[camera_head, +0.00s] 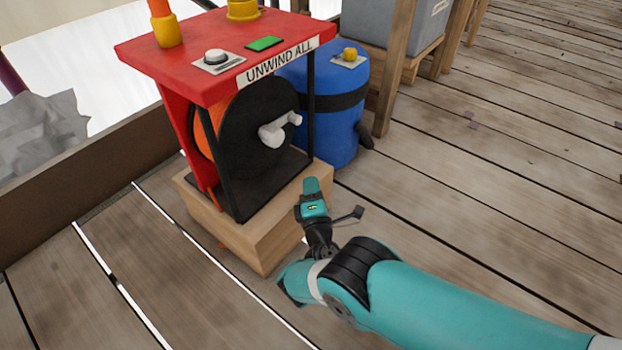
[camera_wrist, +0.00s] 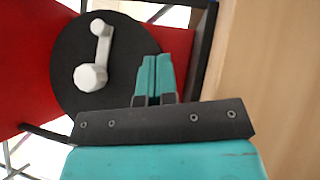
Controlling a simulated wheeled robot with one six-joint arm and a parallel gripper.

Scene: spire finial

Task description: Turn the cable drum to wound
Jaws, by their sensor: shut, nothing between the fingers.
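The cable drum (camera_head: 253,127) is a black disc with an orange side, set in a red and black frame under a red top. It also shows in the wrist view (camera_wrist: 72,50). A white crank handle (camera_head: 279,130) sticks out from its face; the wrist view shows the crank (camera_wrist: 101,47) with a round knob at its lower end. A label reading "UNWIND ALL" (camera_head: 279,62) is on the front edge of the red top. My gripper (camera_head: 312,187) is shut and empty, in front of the stand and below the crank. In the wrist view its fingertips (camera_wrist: 155,60) are right of the crank, apart from it.
The stand sits on a wooden block (camera_head: 262,240). The red top carries a white button (camera_head: 215,58), a green patch (camera_head: 265,43) and yellow fittings. A blue barrel (camera_head: 335,120) stands close behind on the right.

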